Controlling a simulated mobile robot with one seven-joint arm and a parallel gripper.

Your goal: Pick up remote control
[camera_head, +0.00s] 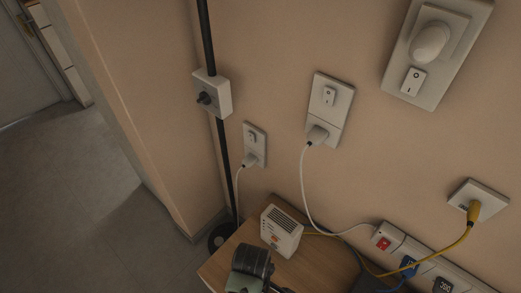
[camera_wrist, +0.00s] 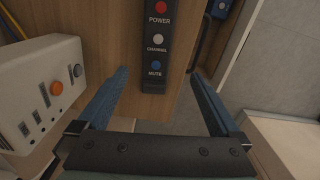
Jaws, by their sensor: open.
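The remote control (camera_wrist: 157,45) is a dark, narrow bar with a red POWER button, a white CHANNEL button and a blue MUTE button. In the wrist view it lies on the wooden tabletop, its near end close to the table's edge and its far end cut off by the top of the picture. My gripper (camera_wrist: 158,73) is open and empty, its blue-grey fingers apart on either side of the remote's near end. I see no contact. I cannot make out the remote in the head view.
A white box device (camera_wrist: 38,92) with an orange button stands left of my gripper; it also shows in the head view (camera_head: 281,232) on the wooden table (camera_head: 222,265). A power strip (camera_head: 408,247) with plugs and cables lies along the wall. Grey floor is open at left.

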